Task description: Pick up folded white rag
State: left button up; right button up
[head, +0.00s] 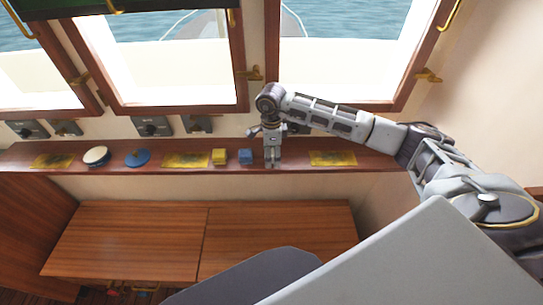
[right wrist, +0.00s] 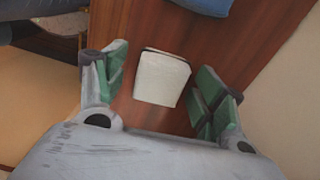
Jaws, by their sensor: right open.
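The folded white rag (right wrist: 162,79) lies on the brown wooden shelf, between the spread fingers of my right gripper (right wrist: 158,84) in the right wrist view. Gaps show between the rag and both green-padded fingers. In the head view my right gripper (head: 272,162) points down at the shelf, just right of a small blue folded item (head: 245,156), and hides the rag. My left gripper is not in view.
The narrow shelf (head: 290,170) also holds a yellow folded item (head: 219,155), a blue disc (head: 137,157), a white round item (head: 96,156) and flat yellow patches, one (head: 332,158) right of the gripper. Windows rise behind; a wooden table (head: 130,240) stands below.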

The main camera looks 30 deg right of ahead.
jog(key=c, duration=1.1)
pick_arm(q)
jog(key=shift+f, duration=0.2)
pick_arm(e)
jog(key=shift+s+r, duration=0.1)
jog(key=shift+r, duration=0.15)
